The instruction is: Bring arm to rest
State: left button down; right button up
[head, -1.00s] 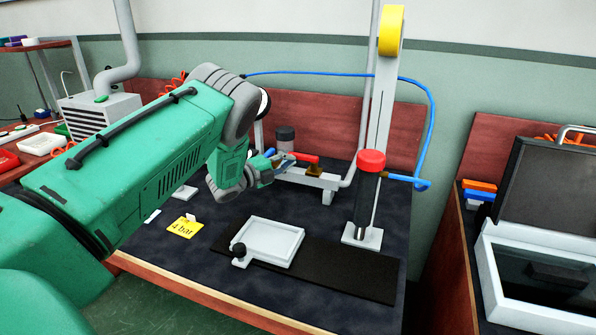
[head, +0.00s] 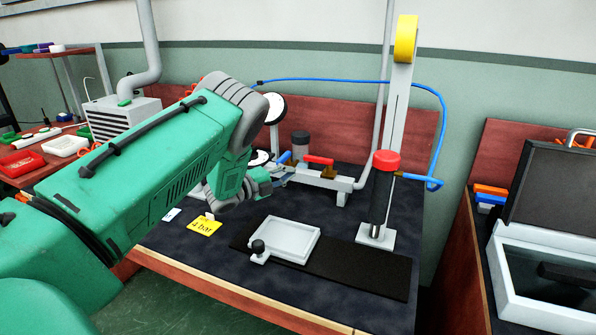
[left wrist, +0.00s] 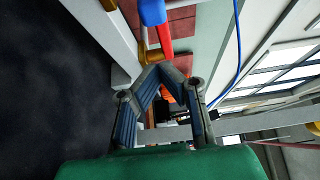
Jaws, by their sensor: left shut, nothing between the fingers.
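My green left arm (head: 160,150) comes in from the left and reaches over the dark bench top. Its left gripper (head: 284,178) is shut and empty, in front of the grey pipe assembly with a red valve handle (head: 319,160) and a blue handle (head: 284,157). In the left wrist view the two fingers (left wrist: 160,72) meet at their tips with nothing between them. The red handle (left wrist: 157,38) and blue handle (left wrist: 152,12) show just beyond the tips; whether the fingers touch anything I cannot tell. My right gripper is not in view.
A white tray (head: 302,228) lies on a black mat (head: 380,275), beside a red-topped cylinder (head: 385,162) on an upright stand. A yellow "4 bar" card (head: 205,226) lies under the arm. An open case (head: 500,300) stands at right.

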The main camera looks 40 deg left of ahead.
pick_arm(q)
jog(key=s+a, duration=0.3)
jog(key=s, duration=0.2)
jog(key=shift+s, duration=0.25)
jog(key=shift+r, duration=0.2)
